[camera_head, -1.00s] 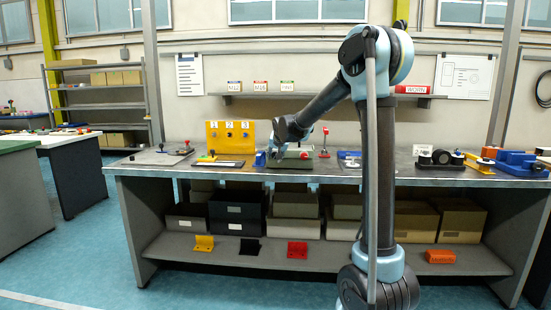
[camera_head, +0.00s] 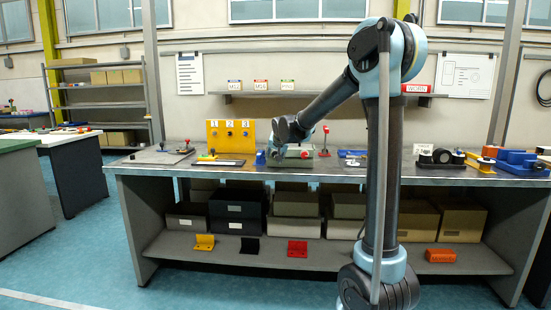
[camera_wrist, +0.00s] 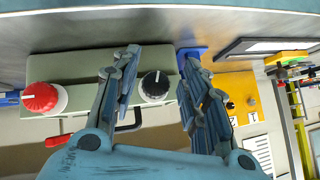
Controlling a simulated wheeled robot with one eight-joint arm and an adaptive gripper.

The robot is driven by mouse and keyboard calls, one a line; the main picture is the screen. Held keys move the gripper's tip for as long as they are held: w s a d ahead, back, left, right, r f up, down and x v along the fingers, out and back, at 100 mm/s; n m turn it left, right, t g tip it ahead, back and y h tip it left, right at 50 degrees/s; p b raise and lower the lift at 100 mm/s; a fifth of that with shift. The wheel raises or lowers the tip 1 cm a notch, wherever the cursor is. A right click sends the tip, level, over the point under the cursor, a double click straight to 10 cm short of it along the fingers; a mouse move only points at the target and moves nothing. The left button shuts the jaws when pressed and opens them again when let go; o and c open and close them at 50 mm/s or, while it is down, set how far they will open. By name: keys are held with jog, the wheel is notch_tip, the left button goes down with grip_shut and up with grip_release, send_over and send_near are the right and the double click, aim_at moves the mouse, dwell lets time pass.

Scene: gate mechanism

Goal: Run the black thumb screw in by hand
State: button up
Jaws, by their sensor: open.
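The black thumb screw (camera_wrist: 155,86) is a round black knob with a pale mark on top, on a grey-green block (camera_wrist: 85,68) in the wrist view. My gripper (camera_wrist: 160,60) is open, one finger on each side of the knob. I see a gap beside the knob on both sides; whether the fingers are level with it in depth, I cannot tell. In the head view my gripper (camera_head: 277,152) is over the left part of the green block (camera_head: 290,163), and the black knob is hidden there.
A red knob (camera_wrist: 40,97) is on the same block, left of my fingers in the wrist view. A blue part (camera_wrist: 192,52) is close by the right finger. A yellow numbered panel (camera_head: 231,135) stands behind on the bench.

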jog(key=o, duration=0.6)
jog(key=shift+c, duration=0.2)
jog(key=shift+c, duration=1.3)
jog(key=s+d+r+y, duration=0.1)
jog(key=s+d+r, duration=0.4)
jog(key=s+r, duration=0.5)
jog(key=shift+m, duration=0.4)
jog(key=x, duration=0.5)
jog(key=r+x, duration=0.1)
jog(key=x, duration=0.5)
jog(key=w+x, duration=0.1)
jog(key=x, duration=0.5)
jog(key=shift+w+a+r, duration=0.1)
jog(key=shift+w, duration=0.1)
jog(key=shift+c, duration=0.6)
jog(key=c, duration=0.9)
jog(key=o, duration=1)
